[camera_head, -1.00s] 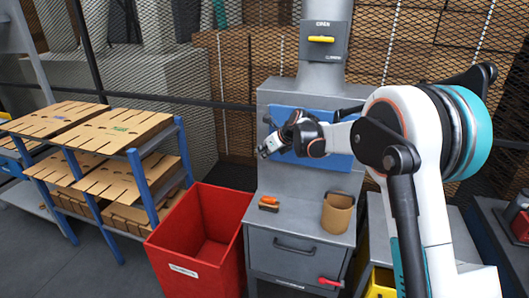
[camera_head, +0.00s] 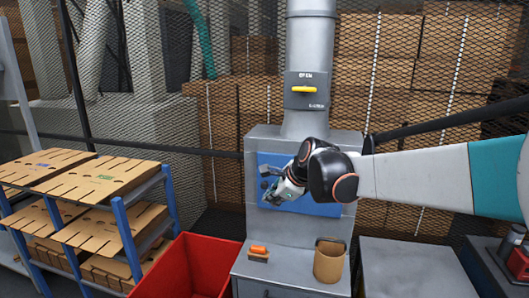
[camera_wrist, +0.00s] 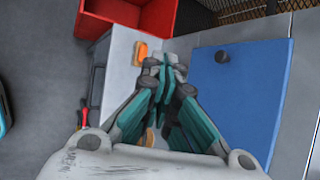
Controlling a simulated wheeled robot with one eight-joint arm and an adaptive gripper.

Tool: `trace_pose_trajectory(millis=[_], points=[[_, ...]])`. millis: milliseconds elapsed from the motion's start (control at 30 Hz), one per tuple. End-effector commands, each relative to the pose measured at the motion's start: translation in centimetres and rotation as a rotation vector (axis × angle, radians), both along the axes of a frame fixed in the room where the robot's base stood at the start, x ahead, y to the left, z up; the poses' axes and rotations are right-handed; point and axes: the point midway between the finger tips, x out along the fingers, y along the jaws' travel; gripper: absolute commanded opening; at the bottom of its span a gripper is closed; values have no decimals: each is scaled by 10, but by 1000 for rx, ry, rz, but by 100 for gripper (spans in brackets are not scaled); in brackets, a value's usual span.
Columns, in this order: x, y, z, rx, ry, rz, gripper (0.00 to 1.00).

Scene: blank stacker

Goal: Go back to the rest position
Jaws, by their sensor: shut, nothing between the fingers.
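My gripper (camera_head: 274,190) is shut and empty. In the head view it hangs in front of the blue panel (camera_head: 322,209) on the grey machine (camera_head: 293,233), above its ledge. My arm reaches in level from the right edge. In the wrist view the teal fingers of my gripper (camera_wrist: 163,63) are closed together, with the blue panel (camera_wrist: 245,95) to their right. Whether the fingers touch the panel cannot be told.
An orange-topped item (camera_head: 258,250) and a brown cup (camera_head: 329,264) stand on the ledge. A red bin (camera_head: 187,268) is at lower left, beside a blue-framed rack (camera_head: 126,228) of cardboard sheets. A grey pipe with a yellow handle (camera_head: 304,90) rises above.

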Motion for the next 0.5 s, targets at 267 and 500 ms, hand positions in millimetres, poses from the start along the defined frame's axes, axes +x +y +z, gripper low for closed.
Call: trace_pose_trajectory(millis=[267,500], points=[[-94,-59,7,-348,-169,316,0],[-176,-103,-8,-650,-275,609,0]])
